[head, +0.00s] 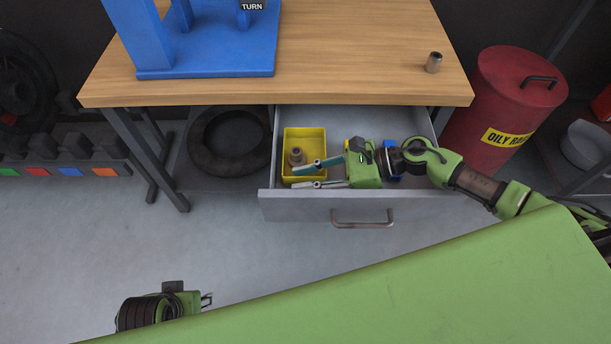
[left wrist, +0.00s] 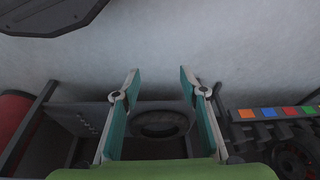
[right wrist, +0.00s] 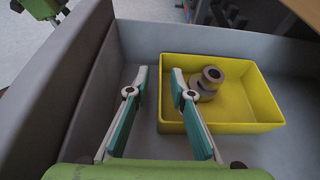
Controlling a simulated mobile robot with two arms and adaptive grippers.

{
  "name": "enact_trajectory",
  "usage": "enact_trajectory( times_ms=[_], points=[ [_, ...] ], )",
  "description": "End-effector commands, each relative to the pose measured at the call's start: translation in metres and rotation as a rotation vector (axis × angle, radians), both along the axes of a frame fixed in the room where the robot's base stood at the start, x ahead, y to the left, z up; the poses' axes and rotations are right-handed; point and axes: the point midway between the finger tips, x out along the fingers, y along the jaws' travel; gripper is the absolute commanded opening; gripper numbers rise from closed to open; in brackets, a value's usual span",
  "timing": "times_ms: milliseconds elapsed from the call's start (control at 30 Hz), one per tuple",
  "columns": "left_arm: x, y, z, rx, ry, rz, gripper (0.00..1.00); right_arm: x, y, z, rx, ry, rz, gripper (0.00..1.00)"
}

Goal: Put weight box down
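The yellow box (head: 304,133) rests on the floor of the open grey drawer (head: 300,208), at its left side. Grey-brown weights sit inside it (right wrist: 205,84). My right gripper (head: 306,176) is in the drawer just right of the box, fingers pointing left. In the right wrist view the box (right wrist: 245,127) lies right of centre. The right gripper's fingers (right wrist: 157,85) are spread, with the box's wall edge between or just beside them; contact cannot be told. My left gripper (head: 208,299) is low at the left, and its fingers (left wrist: 166,82) are apart and empty.
The wooden table (head: 350,50) above the drawer carries a blue stand (head: 205,65) and a small metal weight (head: 434,62). A blue item (head: 393,173) is partly hidden behind my right gripper. A red bin (head: 510,90) stands right; a tyre (head: 230,142) lies left of the drawer.

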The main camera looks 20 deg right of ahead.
Motion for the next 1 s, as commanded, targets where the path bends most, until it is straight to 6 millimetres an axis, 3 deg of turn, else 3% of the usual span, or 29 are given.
enact_trajectory(
  times_ms=[367,467,800,1000],
  points=[
    [-0.004,0.000,-0.001,0.000,0.005,0.001,0.39,0.000,0.000,0.002,0.000,0.000,0.000,0.21],
    [-0.003,0.001,-0.016,0.004,0.017,-0.003,0.39,0.000,0.000,0.005,0.000,0.000,0.000,0.21],
    [-0.001,0.000,-0.013,0.002,0.010,-0.002,0.39,-0.022,-0.069,0.031,-0.005,0.004,-0.001,0.21],
    [-0.001,0.000,-0.016,0.002,0.012,-0.002,0.39,-0.030,-0.097,0.044,-0.002,0.002,-0.002,0.21]
  ],
)
